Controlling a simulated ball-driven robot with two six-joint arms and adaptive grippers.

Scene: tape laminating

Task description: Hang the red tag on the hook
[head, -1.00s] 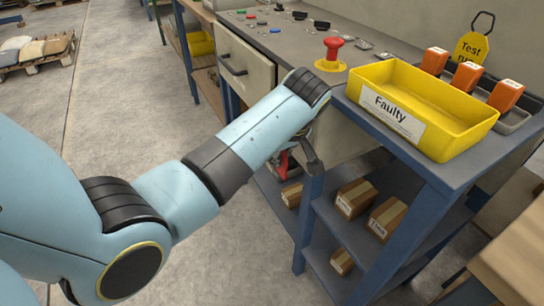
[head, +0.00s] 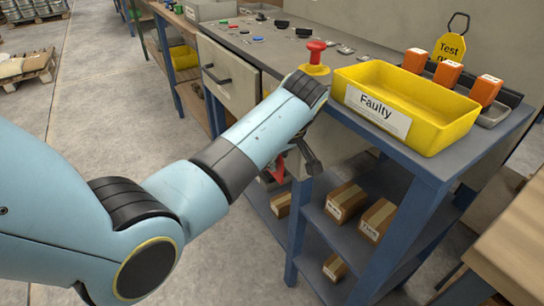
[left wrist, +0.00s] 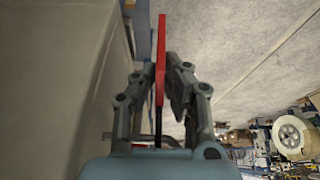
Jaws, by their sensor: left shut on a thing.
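My left gripper (head: 296,163) is mostly hidden behind its own forearm in the head view, beside the front of the workbench and below its top. It is shut on the red tag (head: 277,172), of which only a small part shows there. In the left wrist view the red tag (left wrist: 160,55) stands edge-on between the two fingers of the left gripper (left wrist: 156,82). I cannot make out a free hook in either view. My right gripper is not in view.
The workbench (head: 240,44) carries a red emergency button (head: 316,52), a yellow "Faulty" bin (head: 440,130), orange boxes (head: 447,73) and a yellow tag (head: 449,47) with a black loop. Cardboard boxes (head: 345,200) lie on the lower shelf. Open floor (head: 120,90) is at left.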

